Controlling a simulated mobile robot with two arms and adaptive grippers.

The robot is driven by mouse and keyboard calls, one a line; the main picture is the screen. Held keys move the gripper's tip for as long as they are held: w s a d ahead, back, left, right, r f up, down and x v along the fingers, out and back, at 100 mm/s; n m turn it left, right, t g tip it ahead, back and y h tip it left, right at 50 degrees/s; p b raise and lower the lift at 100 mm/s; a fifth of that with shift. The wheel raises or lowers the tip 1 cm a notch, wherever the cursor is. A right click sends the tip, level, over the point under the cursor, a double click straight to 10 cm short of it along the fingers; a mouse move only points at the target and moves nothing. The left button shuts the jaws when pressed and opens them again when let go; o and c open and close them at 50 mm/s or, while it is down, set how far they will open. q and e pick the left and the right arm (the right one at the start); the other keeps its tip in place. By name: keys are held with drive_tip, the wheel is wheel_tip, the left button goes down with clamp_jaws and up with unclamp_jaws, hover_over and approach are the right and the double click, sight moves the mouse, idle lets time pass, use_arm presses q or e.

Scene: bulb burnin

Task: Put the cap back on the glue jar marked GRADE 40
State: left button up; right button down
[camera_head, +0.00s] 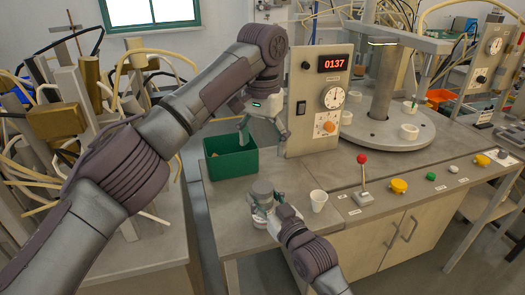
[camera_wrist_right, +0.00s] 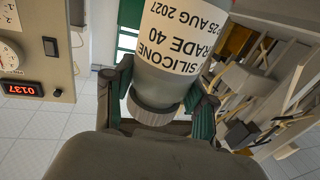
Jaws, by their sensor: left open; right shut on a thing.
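The glue jar (camera_wrist_right: 178,45) fills the top of the right wrist view, its white label reading SILICONE and GRADE 40 upside down in the picture. A grey ribbed cap-like ring (camera_wrist_right: 155,112) is at the jar's end nearest my palm; I cannot tell how firmly it sits. My right gripper (camera_wrist_right: 160,90) is shut with a finger on either side of the jar. In the head view the jar's grey top (camera_head: 262,187) shows at the bench's front left, beside my right gripper (camera_head: 274,204). My left gripper (camera_head: 263,130) is open and empty, above the green bin's right side.
The green bin (camera_head: 230,166) stands behind the jar. A timer panel (camera_head: 318,100) reading 0137 stands behind. A red-knobbed lever (camera_head: 363,172) and yellow button (camera_head: 398,186) are further right, near a round turntable (camera_head: 390,130).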

drive_tip(key=shift+c, duration=1.4)
unclamp_jaws()
drive_tip(key=v, duration=1.2)
